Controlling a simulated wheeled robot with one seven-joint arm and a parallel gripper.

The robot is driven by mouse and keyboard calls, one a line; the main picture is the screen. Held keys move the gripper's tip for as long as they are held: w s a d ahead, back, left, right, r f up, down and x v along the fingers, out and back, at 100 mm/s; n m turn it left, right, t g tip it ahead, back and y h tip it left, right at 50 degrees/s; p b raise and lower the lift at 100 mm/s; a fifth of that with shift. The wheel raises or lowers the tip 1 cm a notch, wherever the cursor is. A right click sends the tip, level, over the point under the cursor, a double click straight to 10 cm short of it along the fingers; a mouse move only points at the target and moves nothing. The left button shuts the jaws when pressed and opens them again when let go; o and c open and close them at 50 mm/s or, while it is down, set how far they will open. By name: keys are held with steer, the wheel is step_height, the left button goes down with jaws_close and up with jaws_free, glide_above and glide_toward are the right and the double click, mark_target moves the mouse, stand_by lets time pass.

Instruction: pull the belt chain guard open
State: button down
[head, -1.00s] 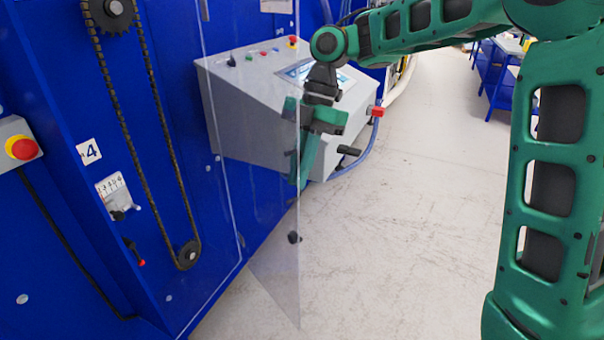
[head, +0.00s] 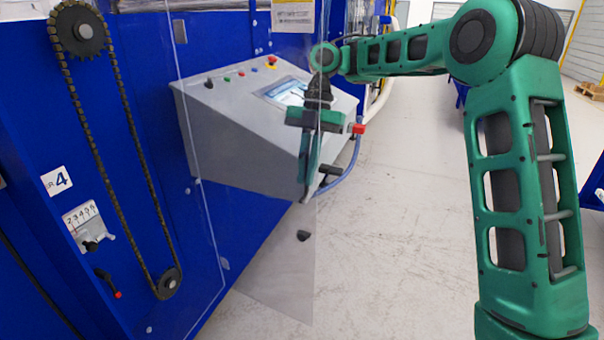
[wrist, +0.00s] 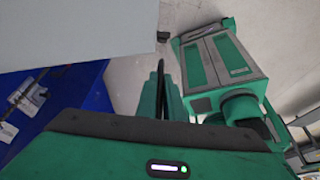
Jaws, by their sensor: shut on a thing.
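The belt chain guard (head: 282,275) is a clear panel standing out from the blue machine at an angle, partly open. A black knob (head: 303,236) sits low near its outer edge. The exposed chain (head: 127,150) runs between an upper sprocket (head: 80,32) and a lower sprocket (head: 168,284). My gripper (head: 311,183) points down at the guard's outer edge and is shut on it, above the knob. In the wrist view the dark fingers (wrist: 160,88) are close together; the clear panel is hard to make out there.
A grey control console (head: 245,140) stands behind the guard, close to my gripper. A red-ended part (head: 357,128) and a blue hose (head: 345,175) are just right of the gripper. Pale floor (head: 400,230) is clear to the right.

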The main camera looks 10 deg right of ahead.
steer(key=shift+a+r, duration=0.2)
steer(key=shift+a, duration=0.1)
steer(key=c, duration=1.9)
jaws_free()
steer(key=shift+f, duration=0.1)
steer(key=shift+d, duration=0.1)
steer(key=v, duration=1)
steer(key=shift+w+r, duration=0.15)
steer(key=shift+r, duration=0.2)
